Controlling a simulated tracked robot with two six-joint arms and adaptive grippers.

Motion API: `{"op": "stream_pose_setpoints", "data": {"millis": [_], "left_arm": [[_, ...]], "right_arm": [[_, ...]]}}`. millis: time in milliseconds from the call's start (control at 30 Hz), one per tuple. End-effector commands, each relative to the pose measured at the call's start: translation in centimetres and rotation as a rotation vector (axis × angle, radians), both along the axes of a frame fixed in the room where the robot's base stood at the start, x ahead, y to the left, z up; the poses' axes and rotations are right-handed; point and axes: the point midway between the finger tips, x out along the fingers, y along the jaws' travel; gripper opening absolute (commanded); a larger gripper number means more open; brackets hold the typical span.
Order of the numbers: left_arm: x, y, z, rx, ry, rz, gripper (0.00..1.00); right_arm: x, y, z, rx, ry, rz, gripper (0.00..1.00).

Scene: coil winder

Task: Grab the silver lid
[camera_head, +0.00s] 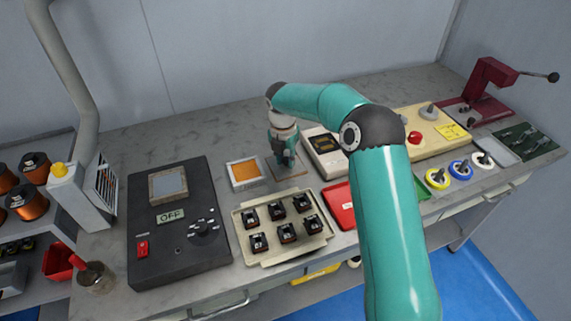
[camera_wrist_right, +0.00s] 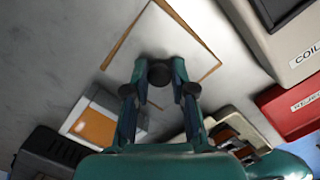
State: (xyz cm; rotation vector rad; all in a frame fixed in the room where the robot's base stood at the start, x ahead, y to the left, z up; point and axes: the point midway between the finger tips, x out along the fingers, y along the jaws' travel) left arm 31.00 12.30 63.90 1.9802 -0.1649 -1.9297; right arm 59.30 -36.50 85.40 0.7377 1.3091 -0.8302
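The silver lid (camera_wrist_right: 176,38) shows in the right wrist view as a pale, flat square with tan edges. A dark round knob (camera_wrist_right: 160,74) stands near its middle. In the head view, the tan-edged square (camera_head: 292,171) lies on the bench below my right gripper, mostly covered by it. My right gripper (camera_head: 284,160) points down there. In the right wrist view, its two fingertips (camera_wrist_right: 160,70) close on the knob from both sides. I cannot tell whether the lid is raised. My left gripper is out of view.
Left of the gripper is an orange-topped box (camera_head: 244,172). In front is a cream tray (camera_head: 241,220) with several black parts. A red tray (camera_head: 340,206) and a cream device (camera_head: 325,152) stand close on the right. A black OFF unit (camera_head: 150,250) is farther left.

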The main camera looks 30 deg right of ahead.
Motion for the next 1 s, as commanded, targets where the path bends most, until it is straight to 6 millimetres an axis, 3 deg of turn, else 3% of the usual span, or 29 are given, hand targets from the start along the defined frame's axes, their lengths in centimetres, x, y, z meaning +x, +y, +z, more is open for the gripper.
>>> {"op": "stream_pose_setpoints", "data": {"millis": [100,567,767,1000], "left_arm": [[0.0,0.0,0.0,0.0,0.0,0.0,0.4],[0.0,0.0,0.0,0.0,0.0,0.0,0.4],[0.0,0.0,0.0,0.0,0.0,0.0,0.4],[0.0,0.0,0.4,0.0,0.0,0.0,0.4]], "right_arm": [[-0.1,0.1,-0.2,0.001,0.004,0.001,0.0],[-0.1,0.2,0.4,0.001,0.006,0.002,0.0],[0.1,0.2,2.7,0.0,0.0,0.003,0.0],[0.1,0.2,8.6,0.0,-0.003,0.001,0.0]]}}
